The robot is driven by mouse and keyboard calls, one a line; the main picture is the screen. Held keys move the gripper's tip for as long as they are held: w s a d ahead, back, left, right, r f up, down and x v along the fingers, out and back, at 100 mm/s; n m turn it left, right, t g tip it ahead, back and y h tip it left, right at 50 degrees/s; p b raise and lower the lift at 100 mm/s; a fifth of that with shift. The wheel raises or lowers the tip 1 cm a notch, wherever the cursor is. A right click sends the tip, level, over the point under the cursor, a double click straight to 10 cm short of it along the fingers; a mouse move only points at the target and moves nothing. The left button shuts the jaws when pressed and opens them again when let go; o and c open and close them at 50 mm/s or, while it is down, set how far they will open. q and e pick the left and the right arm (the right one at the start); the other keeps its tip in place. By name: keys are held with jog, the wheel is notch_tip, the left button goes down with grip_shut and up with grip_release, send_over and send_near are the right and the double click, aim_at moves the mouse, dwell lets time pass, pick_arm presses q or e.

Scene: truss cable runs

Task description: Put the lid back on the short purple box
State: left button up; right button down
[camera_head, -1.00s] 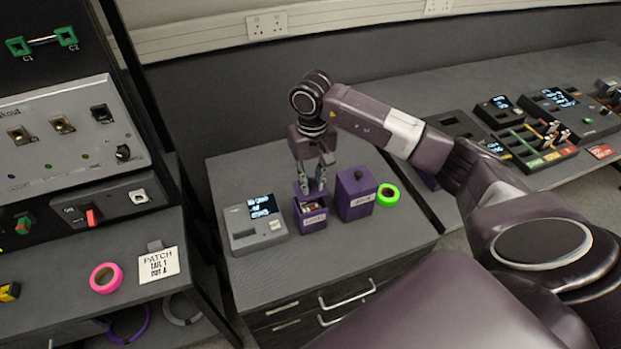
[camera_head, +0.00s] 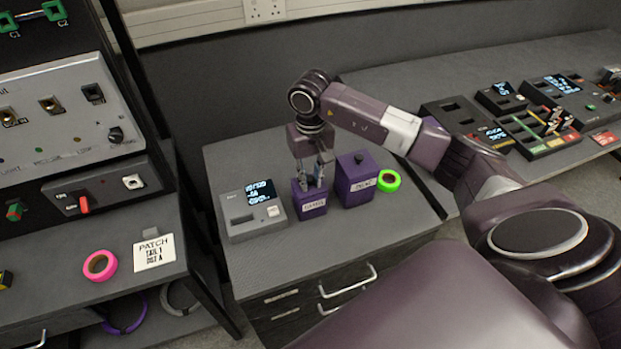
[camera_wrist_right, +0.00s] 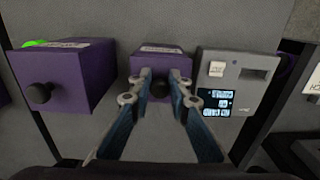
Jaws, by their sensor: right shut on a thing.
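The short purple box (camera_head: 313,211) stands on the grey cabinet top, and its purple lid (camera_head: 308,190) now covers its top. The lid also shows in the right wrist view (camera_wrist_right: 160,64), with its dark round knob between the fingertips. My right gripper (camera_head: 312,181) is directly above the box, shut on the lid's knob; it also shows in the right wrist view (camera_wrist_right: 161,86). Whether the lid is fully seated cannot be told. The box's inside is hidden. My left gripper is not in view.
A taller purple box (camera_head: 356,183) with a dark knob stands close at the right, beside a green tape roll (camera_head: 389,180). A grey device with a display (camera_head: 252,208) stands close at the left. The cabinet top's front (camera_head: 330,238) is clear.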

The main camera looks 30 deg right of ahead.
jog(key=shift+b, duration=0.65)
dwell(1.0)
jog(key=shift+f+b, duration=0.2)
jog(key=shift+b, duration=0.6)
dwell(1.0)
jog(key=c, duration=1.7)
grip_release()
jog(key=shift+c, duration=0.2)
jog(key=shift+o, duration=0.6)
jog(key=o, duration=0.4)
jog(key=shift+r, duration=0.15)
